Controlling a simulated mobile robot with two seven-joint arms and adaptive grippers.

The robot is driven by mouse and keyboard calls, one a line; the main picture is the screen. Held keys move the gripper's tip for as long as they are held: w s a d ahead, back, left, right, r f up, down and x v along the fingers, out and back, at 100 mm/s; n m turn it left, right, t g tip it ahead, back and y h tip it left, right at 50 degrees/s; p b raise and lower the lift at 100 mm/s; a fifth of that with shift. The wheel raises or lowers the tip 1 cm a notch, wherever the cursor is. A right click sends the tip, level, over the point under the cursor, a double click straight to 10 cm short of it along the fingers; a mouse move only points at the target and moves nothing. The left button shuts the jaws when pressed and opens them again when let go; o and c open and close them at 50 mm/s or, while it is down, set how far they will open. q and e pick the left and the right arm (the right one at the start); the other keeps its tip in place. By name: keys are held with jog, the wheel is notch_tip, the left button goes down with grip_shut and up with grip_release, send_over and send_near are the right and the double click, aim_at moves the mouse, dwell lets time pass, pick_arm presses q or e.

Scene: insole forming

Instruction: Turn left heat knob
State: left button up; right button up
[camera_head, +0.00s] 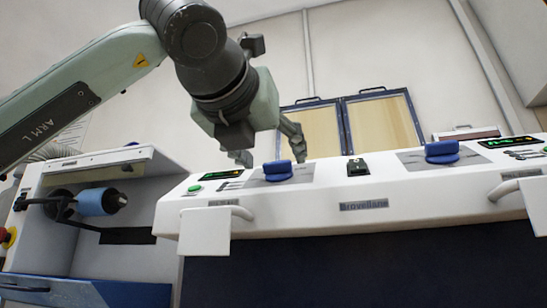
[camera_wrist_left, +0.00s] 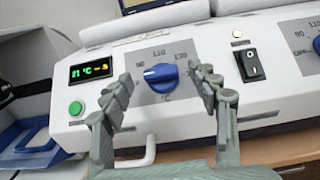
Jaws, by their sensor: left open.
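The left heat knob (camera_head: 278,171) is blue and sits on a grey dial plate at the left end of the white machine's panel. In the left wrist view the knob (camera_wrist_left: 161,77) is in the middle, with temperature marks around it. My left gripper (camera_head: 268,155) is open above and behind the knob in the head view. In the left wrist view its fingers (camera_wrist_left: 163,88) stand one on each side of the knob, with gaps visible. I cannot tell how far the fingertips are from the panel. My right gripper is not in view.
A second blue knob (camera_head: 442,152) is on the right of the panel. A black rocker switch (camera_wrist_left: 250,65), a green button (camera_wrist_left: 76,108) and a lit display (camera_wrist_left: 90,70) flank the left knob. White handles (camera_head: 230,210) stick out from the front. A blue roll (camera_head: 97,201) is at left.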

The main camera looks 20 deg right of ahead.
pick_arm(q)
jog(key=shift+w+d, duration=0.4)
jog(key=shift+w, duration=0.2)
jog(key=c, duration=1.2)
jog(key=shift+o, duration=0.2)
